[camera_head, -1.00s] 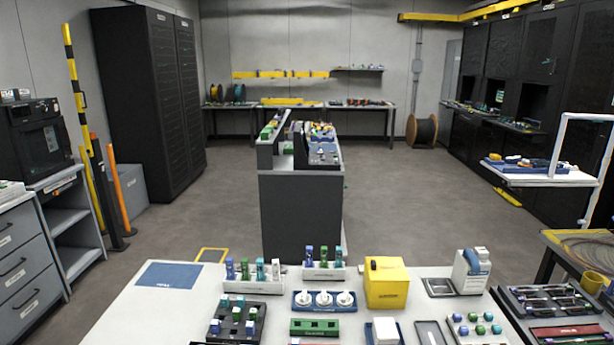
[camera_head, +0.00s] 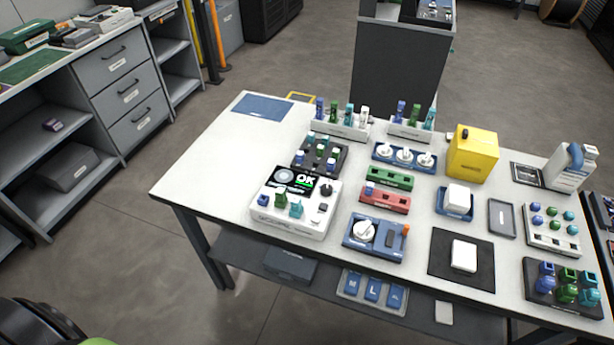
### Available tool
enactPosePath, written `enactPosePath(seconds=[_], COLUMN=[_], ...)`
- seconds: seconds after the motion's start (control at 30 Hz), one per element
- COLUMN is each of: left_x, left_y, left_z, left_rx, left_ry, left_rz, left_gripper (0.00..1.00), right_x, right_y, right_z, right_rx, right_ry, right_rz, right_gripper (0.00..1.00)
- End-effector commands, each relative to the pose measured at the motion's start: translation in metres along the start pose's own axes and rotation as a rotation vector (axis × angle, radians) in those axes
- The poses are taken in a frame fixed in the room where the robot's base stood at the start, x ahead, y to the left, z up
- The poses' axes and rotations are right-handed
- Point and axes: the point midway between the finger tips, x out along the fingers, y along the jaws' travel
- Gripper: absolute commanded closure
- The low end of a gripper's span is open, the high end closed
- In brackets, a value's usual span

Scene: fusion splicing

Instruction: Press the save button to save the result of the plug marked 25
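A white tester (camera_head: 290,222) stands on the near left part of the white table. Its dark screen (camera_head: 293,180) shows a green-underlined "OK". A few plugs, blue, green (camera_head: 281,200) and teal (camera_head: 296,209), stand upright on its front face. A dark knob (camera_head: 326,190) sits at its right side. I cannot make out a button labelled save, and no number 25 is legible on any plug. Neither of my grippers is in view.
Behind the tester is a dark plug tray (camera_head: 310,168). To its right are a blue device (camera_head: 360,247) with a white round part, a red block (camera_head: 384,203) and a black mat (camera_head: 446,277). A yellow box (camera_head: 472,157) stands farther back.

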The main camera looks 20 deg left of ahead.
Motion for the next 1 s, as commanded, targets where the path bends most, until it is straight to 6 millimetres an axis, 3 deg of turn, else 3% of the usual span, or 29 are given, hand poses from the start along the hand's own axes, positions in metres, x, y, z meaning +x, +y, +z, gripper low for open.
enactPosePath(seconds=[0.3, 0.33, 0.47, 1.0], left_x=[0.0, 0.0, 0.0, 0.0], left_y=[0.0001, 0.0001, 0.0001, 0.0], left_z=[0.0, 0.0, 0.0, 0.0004], left_rx=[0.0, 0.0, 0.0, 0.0], left_ry=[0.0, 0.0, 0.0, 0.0], left_rz=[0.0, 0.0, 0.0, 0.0], left_gripper=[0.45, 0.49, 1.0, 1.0], right_x=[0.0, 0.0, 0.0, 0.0], right_y=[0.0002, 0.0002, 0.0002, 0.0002], right_z=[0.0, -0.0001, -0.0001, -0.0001], right_rx=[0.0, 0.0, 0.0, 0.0], right_ry=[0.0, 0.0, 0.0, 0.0], right_rz=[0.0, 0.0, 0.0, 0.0], right_gripper=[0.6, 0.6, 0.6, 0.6])
